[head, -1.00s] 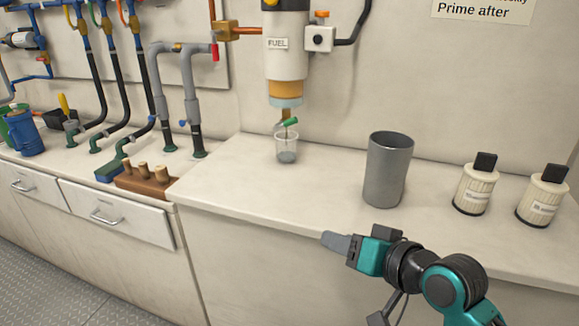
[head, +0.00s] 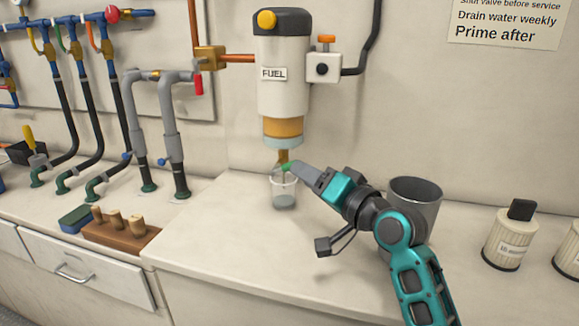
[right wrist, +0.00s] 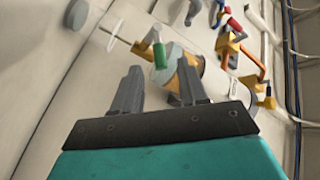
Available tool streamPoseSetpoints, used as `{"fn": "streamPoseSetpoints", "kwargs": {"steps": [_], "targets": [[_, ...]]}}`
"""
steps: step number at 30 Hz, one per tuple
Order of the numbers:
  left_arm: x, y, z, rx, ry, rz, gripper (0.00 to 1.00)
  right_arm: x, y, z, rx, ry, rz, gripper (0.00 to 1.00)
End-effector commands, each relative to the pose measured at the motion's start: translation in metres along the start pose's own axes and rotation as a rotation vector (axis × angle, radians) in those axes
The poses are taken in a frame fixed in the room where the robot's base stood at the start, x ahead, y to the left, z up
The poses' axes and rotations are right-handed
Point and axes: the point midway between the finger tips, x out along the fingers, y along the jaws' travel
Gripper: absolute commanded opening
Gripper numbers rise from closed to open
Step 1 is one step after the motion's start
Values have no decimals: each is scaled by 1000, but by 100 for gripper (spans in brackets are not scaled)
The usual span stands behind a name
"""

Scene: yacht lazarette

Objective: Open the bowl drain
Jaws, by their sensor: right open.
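The fuel filter (head: 283,75) hangs on the wall, with an amber bowl (head: 284,127) at its lower end. The small green drain handle (head: 286,166) sits under the bowl, above a clear cup (head: 284,190) on the counter. My right gripper (head: 297,168) is open with its fingertips at the handle, partly covering it in the head view. In the right wrist view the green handle (right wrist: 159,51) shows in the gap between the fingertips (right wrist: 159,80), just ahead of them. I cannot tell whether they touch it. My left gripper is not in view.
A grey tumbler (head: 416,195) stands behind my right arm. White filter cartridges (head: 510,240) stand at the right. A wooden block with pegs (head: 120,231), hoses and pipes are at the left. The counter's front middle is clear.

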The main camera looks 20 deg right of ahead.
Motion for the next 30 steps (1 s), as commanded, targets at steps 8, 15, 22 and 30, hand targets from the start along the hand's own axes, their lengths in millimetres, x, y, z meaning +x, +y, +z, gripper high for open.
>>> {"fn": "streamPoseSetpoints", "kwargs": {"steps": [8, 15, 22, 30], "targets": [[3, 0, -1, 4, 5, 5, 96, 48, 0, 0, 0, 0, -2, 43], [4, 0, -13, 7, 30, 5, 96, 61, 0, 0, -1, -1, 0, 43], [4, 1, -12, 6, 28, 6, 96, 62, 0, 0, -1, -1, 0, 43], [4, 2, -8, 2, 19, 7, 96, 61, 0, 0, -1, -1, 0, 19]]}}
